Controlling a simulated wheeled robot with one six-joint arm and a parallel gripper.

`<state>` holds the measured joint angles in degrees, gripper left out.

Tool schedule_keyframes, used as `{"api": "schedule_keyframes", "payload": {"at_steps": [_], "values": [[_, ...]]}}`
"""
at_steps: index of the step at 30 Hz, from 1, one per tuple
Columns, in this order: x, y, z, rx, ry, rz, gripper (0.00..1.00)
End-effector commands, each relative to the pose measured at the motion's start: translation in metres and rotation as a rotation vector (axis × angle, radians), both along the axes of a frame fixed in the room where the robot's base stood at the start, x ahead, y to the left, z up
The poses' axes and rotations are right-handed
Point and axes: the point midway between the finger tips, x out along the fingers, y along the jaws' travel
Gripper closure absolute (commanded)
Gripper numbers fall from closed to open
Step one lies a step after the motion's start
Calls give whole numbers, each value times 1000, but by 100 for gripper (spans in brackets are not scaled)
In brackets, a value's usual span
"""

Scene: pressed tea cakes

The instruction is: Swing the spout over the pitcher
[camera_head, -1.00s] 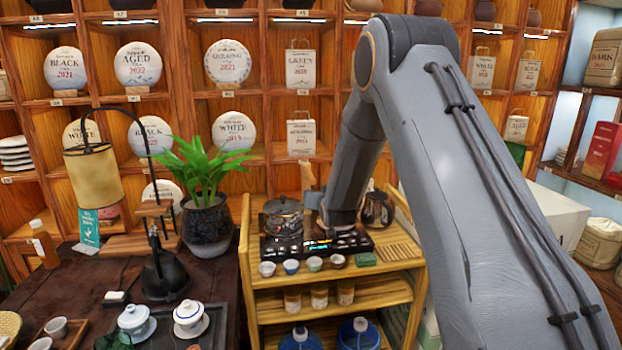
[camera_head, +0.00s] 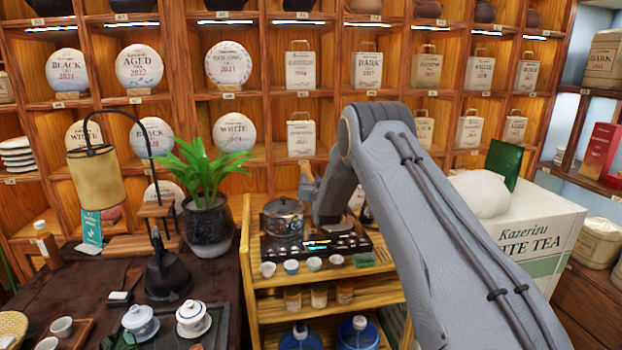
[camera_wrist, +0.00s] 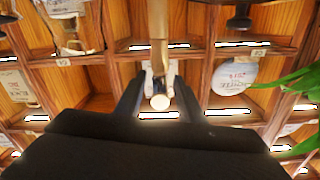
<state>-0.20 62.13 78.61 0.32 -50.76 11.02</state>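The tan, wood-coloured spout (camera_wrist: 158,38) runs down between my gripper's black fingers in the wrist view, with a pale round end near them. In the head view a tan piece, likely the spout (camera_head: 307,184), rises just left of my wrist above the tea stove (camera_head: 290,247). My fingers are hidden there. A lidded glass pot (camera_head: 283,219) stands on the stove's left. A dark-looking glass vessel (camera_head: 366,214) is mostly hidden behind my arm. I cannot tell which is the pitcher.
Small cups (camera_head: 291,267) line the front of the wooden cart (camera_head: 258,305). A potted plant (camera_head: 208,220) stands close on the left, its leaves reaching into the wrist view. Shelves with tea cakes (camera_head: 235,132) stand behind. A white box (camera_head: 530,235) is at the right.

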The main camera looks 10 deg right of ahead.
Motion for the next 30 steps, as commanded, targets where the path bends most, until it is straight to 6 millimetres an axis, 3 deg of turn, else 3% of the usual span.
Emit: {"api": "schedule_keyframes", "payload": {"at_steps": [13,19,30], "values": [[8,0,0,0,1,0,65],[8,0,0,0,1,0,99],[8,4,-1,0,1,20,100]]}}
